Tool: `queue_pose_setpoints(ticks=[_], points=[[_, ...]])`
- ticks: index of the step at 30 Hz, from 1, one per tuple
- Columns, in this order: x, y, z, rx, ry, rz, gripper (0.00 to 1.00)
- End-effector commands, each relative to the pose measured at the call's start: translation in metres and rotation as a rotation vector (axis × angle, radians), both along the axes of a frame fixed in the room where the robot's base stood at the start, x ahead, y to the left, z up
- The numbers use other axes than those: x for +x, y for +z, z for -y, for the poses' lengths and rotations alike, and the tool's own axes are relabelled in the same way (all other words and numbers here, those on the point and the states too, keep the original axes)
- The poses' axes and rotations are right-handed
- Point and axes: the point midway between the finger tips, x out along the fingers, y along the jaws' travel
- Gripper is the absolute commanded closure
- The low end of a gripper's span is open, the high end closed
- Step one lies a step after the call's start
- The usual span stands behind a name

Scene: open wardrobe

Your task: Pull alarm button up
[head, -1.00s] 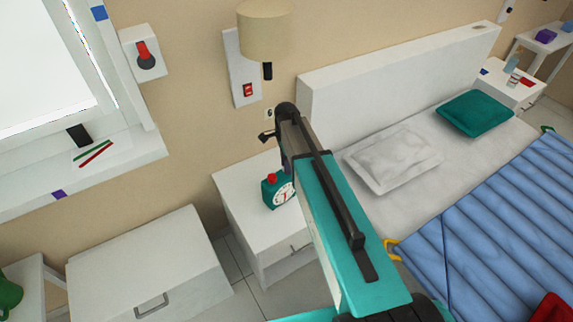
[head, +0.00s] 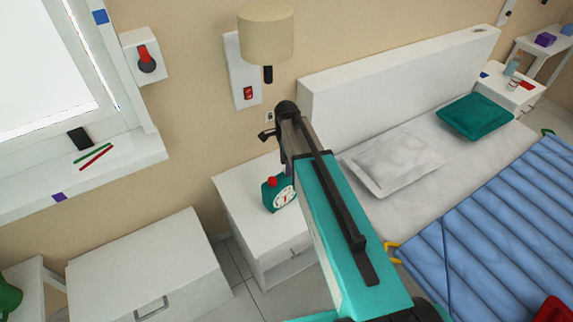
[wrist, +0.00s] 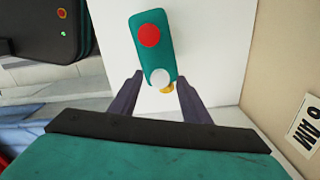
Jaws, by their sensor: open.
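A teal alarm clock (head: 277,196) with a white dial and a red button (head: 272,181) on top stands on the white nightstand (head: 240,207). I see no contact. In the head view my arm hides the fingertips in part, near the wall just above the nightstand.
A lamp (head: 266,35) and a red wall switch (head: 248,93) are on the wall behind. The bed headboard (head: 390,75) and a white pillow (head: 392,162) lie to the right. A white chest (head: 145,265) stands to the left.

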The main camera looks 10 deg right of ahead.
Motion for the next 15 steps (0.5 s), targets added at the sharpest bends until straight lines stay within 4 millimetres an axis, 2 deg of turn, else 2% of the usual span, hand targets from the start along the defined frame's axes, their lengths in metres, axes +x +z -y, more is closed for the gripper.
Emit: queue_pose_setpoints(ticks=[8,15], points=[[0.001,0.009,0.0,0.0,0.0,0.002,0.57],[0.0,0.03,0.0,0.0,-0.001,0.002,0.57]])
